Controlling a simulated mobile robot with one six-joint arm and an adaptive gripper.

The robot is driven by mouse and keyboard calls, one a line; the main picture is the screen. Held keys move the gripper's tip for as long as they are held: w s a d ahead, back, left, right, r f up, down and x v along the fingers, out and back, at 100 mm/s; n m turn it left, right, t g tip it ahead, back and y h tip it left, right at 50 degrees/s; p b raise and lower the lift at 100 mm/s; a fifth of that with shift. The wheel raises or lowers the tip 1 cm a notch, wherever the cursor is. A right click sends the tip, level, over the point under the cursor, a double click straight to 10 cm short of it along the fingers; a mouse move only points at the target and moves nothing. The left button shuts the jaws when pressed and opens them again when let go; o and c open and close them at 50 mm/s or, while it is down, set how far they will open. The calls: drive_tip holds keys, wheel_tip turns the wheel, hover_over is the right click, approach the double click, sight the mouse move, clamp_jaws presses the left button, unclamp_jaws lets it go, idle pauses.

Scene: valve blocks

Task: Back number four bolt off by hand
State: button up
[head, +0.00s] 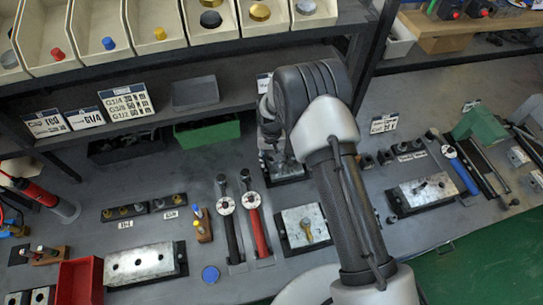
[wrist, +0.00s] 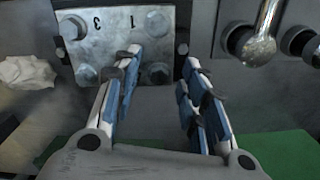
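In the wrist view a grey metal valve block (wrist: 112,42) fills the upper left, with bolt heads near its corners and the marks 3 and 1 near its top edge. No mark for number four is readable. My gripper (wrist: 158,68) is open, with blue pads on both fingers. The lower right bolt head (wrist: 157,75) shows between the fingertips, and I see no contact. The lower left bolt head (wrist: 86,75) lies outside the left finger. In the head view my gripper (head: 275,150) is over the block at the back of the bench, mostly hidden by my arm.
A shiny rounded metal part (wrist: 262,42) stands right of the block in the wrist view. A crumpled white cloth (wrist: 27,72) lies left. In the head view a black wrench (head: 228,215), a red wrench (head: 256,215) and another metal block (head: 292,218) lie on the bench.

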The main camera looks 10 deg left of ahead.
drive_tip(key=shift+c, duration=0.4)
clamp_jaws()
drive_tip(key=n, duration=0.5)
drive_tip(key=shift+d, duration=0.1)
drive_tip(key=n, duration=0.5)
drive_tip(key=shift+w+d, duration=0.1)
drive_tip(key=shift+w, duration=0.05)
drive_tip(key=n, duration=0.5)
drive_tip(key=shift+w+n, duration=0.1)
drive_tip(key=shift+n, duration=0.2)
drive_tip(key=n, duration=0.6)
drive_tip(key=shift+w, duration=0.15)
